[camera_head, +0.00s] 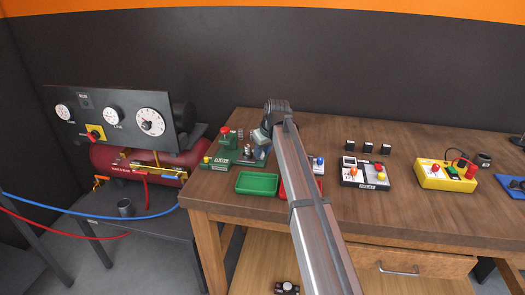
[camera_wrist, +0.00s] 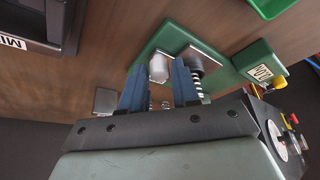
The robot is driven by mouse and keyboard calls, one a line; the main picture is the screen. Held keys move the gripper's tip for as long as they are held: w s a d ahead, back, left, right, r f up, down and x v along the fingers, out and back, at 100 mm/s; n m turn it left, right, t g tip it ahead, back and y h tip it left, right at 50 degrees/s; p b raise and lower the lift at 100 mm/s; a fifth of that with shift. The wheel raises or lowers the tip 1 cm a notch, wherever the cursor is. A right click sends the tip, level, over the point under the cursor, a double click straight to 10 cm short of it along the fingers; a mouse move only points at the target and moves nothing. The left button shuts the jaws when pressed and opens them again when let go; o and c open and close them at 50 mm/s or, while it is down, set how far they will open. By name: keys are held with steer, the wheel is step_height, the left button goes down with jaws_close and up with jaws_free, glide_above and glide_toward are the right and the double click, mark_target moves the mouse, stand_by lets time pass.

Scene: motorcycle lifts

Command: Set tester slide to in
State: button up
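A green device (camera_head: 220,160) with a red-topped part stands at the left end of the workbench. A green base with metal parts (camera_head: 253,155) stands beside it, partly behind my arm. I cannot tell which part is the tester slide. In the wrist view, the green base (camera_wrist: 172,38) carries a silver block (camera_wrist: 158,67) and a coil spring (camera_wrist: 196,62). My gripper (camera_wrist: 160,65) has its two blue fingers apart, with the silver block showing between their tips. I cannot tell whether they touch it. A green labelled box (camera_wrist: 260,66) is just right of the spring.
A green tray (camera_head: 257,183) and a red tray, mostly hidden by my arm, lie in front. A black-and-white switch panel (camera_head: 365,173) and a yellow box (camera_head: 446,175) stand to the right. A gauge panel (camera_head: 110,120) and red compressor tank (camera_head: 125,160) are at the left.

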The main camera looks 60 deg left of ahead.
jaws_close()
steer(key=shift+s, duration=0.1)
steer(key=s+a, duration=0.6)
stand_by(0.3)
steer(key=shift+o, duration=1.9)
jaws_free()
